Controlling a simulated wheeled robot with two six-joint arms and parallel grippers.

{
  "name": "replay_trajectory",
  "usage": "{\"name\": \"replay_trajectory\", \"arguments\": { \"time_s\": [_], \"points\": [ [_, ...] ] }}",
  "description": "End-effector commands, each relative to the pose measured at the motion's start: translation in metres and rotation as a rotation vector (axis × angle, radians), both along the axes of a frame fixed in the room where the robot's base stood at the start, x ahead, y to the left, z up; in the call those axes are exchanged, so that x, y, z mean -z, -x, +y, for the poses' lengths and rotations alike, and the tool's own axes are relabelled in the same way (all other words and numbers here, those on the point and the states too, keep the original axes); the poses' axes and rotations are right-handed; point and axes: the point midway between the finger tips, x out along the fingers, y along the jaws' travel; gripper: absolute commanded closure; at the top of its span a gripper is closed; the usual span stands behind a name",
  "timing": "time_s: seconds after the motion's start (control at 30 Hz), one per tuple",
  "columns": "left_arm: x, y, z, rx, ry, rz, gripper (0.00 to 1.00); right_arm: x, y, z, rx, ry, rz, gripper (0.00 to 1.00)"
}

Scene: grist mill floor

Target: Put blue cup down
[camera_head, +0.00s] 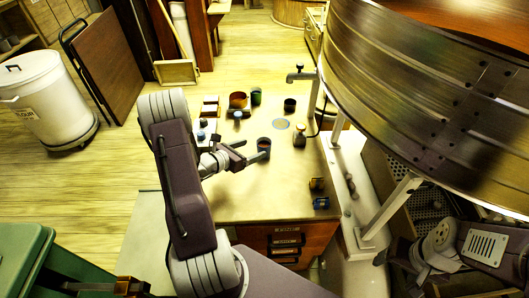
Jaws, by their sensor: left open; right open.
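A small dark blue cup (264,143) with a reddish inside stands upright on the worktable (238,200). My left gripper (252,150) comes in from the left with its fingers parted. Its fingertips reach right up to the cup; I cannot tell whether they touch it. My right gripper (384,258) is open and empty at the lower right, off the table's right side. A round blue-rimmed mat or saucer (281,124) lies bare just behind the cup.
Several cups and jars, including a brown one (238,100) and a black one (290,104), stand at the back. A metal-topped jar (300,136) is right of the cup. Small items (320,203) lie at the right edge. A large drum (430,80) overhangs the right.

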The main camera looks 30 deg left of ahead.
Motion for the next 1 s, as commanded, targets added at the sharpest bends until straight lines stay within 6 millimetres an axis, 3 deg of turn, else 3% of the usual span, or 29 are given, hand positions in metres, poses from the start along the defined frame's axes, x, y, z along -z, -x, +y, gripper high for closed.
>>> {"name": "replay_trajectory", "arguments": {
  "time_s": [0.1, 0.3, 0.53, 0.83, 1.0],
  "points": [
    [0.007, -0.015, -0.006, 0.005, 0.000, 0.002, 0.23, 0.001, 0.000, 0.000, 0.000, 0.000, 0.000, 0.29],
    [0.009, -0.025, -0.008, 0.005, -0.002, 0.001, 0.23, 0.001, 0.000, 0.000, 0.000, 0.000, 0.000, 0.29],
    [0.020, -0.062, -0.016, 0.007, -0.001, 0.001, 0.23, 0.001, 0.000, 0.000, 0.000, 0.000, 0.000, 0.29],
    [0.023, -0.069, -0.018, 0.004, -0.001, 0.002, 0.23, 0.001, 0.000, 0.000, 0.000, 0.000, 0.000, 0.29],
    [0.023, -0.069, -0.017, 0.004, -0.001, 0.002, 0.70, 0.001, 0.000, 0.000, 0.000, 0.000, 0.000, 0.29]
  ]
}}
